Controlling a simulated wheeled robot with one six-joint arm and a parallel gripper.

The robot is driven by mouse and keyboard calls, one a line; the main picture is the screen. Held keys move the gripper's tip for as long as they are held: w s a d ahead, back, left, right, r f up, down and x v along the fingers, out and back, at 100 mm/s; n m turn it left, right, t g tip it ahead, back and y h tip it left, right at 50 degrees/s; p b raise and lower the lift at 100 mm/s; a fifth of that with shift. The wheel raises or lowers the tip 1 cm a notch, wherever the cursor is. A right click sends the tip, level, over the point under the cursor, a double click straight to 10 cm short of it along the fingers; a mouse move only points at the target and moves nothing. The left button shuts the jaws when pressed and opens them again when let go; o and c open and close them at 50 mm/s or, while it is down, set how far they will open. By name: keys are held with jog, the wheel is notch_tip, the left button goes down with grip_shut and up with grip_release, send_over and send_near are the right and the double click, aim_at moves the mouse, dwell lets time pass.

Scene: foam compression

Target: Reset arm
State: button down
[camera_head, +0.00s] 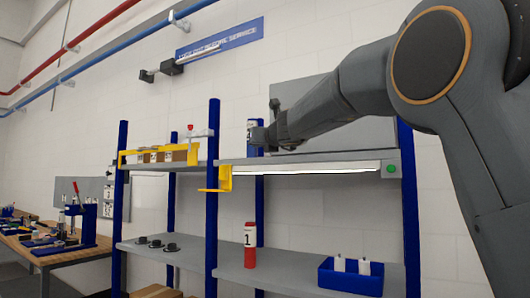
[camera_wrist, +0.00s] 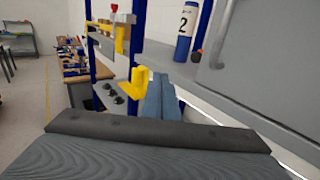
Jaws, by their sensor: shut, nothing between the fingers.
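My arm reaches in from the right in the head view, and my gripper (camera_head: 262,136) is at its left end, level with the space just above the upper shelf (camera_head: 290,158). In the wrist view my gripper's fingers (camera_wrist: 164,92) point away from the camera, shut with nothing between them. A blue cylinder (camera_head: 250,125) stands on the upper shelf, partly hidden by my gripper in the head view. In the wrist view it is upright, labelled 2 (camera_wrist: 185,35), to the right of my fingers and apart from them.
A red cylinder labelled 1 (camera_head: 249,257) and a blue bin (camera_head: 350,280) with white-topped items are on the lower shelf. Several dark round parts (camera_head: 157,243) lie left. A yellow bracket (camera_head: 225,180) juts from the upper shelf's front. A wooden workbench (camera_head: 70,255) stands far left.

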jog(key=s+d+f+n+g+h, duration=0.1)
jog(key=s+d+f+n+g, duration=0.35)
jog(key=f, duration=0.95)
jog(key=s+d+f+n+g+h, duration=0.1)
jog(key=s+f+n, duration=0.6)
jog(key=f, duration=0.6)
jog(key=s+d+f+n+g+h, duration=0.1)
jog(key=s+d+f+n+g, duration=0.2)
jog(key=f+n, duration=0.75)
jog(key=s+d+f+n+g+h, duration=0.1)
jog(key=s+d+f+n+g, duration=0.2)
jog(key=s+f, duration=0.9)
jog(key=s+d+f+n+g+h, duration=0.1)
jog(key=s+d+f+n+g, duration=0.3)
jog(key=s+d+f+n, duration=0.3)
jog(key=s+f, duration=0.5)
jog(key=s, duration=0.5)
jog(key=shift+s+f+h, duration=0.2)
jog(key=shift+s+h, duration=0.15)
jog(key=shift+h, duration=0.05)
jog(key=shift+d, duration=0.1)
